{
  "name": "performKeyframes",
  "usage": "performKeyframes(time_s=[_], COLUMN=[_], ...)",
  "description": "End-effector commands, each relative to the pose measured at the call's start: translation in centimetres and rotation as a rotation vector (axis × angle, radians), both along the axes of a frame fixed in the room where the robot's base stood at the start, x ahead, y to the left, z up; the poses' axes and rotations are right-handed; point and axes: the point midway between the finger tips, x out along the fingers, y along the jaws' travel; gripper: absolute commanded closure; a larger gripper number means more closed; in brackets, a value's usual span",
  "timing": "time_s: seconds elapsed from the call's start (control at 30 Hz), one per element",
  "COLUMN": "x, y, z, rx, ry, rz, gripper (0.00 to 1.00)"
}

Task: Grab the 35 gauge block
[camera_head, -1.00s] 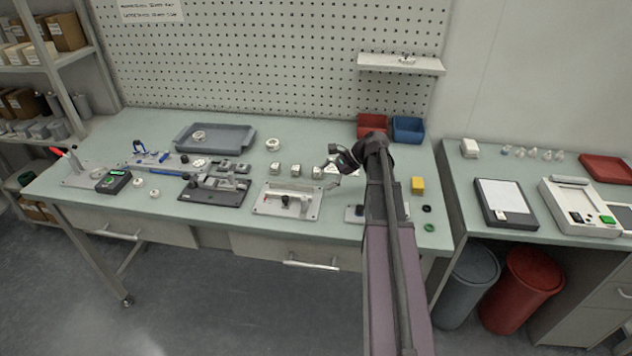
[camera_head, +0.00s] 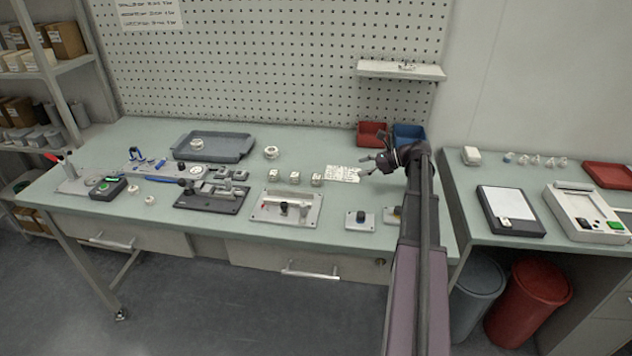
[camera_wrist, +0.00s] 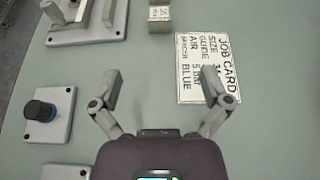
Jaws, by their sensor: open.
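Three small metal gauge blocks stand in a row on the bench in the head view: a left block (camera_head: 273,175), a middle block (camera_head: 294,177) and a right block (camera_head: 317,180). A block (camera_wrist: 159,17) shows at the top edge of the wrist view, partly cut off; its top marking looks like 35, but is small. My gripper (camera_head: 367,164) is right of the row, over the bench near the job card. In the wrist view my gripper (camera_wrist: 161,80) has its fingers wide apart with nothing between them, and the block lies beyond the fingertips.
The white job card (camera_head: 343,174) lies right of the blocks. A metal fixture plate (camera_head: 264,215) is in front of them. A small plate with a dark knob (camera_head: 362,220) stands nearer the front edge. Red (camera_head: 371,132) and blue bins (camera_head: 408,133) stand at the back right.

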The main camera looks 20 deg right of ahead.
Motion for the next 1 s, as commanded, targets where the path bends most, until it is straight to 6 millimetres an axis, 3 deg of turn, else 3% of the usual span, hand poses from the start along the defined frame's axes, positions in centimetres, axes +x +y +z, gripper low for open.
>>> performKeyframes(time_s=[0.17,0.63,1.0], x=[0.6,3.9,4.4], y=[1.0,5.9,6.6], z=[-0.7,-3.1,-3.3], rx=[-0.001,-0.001,-0.001], ry=[0.000,0.000,0.000], rz=[0.001,0.003,0.001], gripper=[0.03,0.03,0.03])
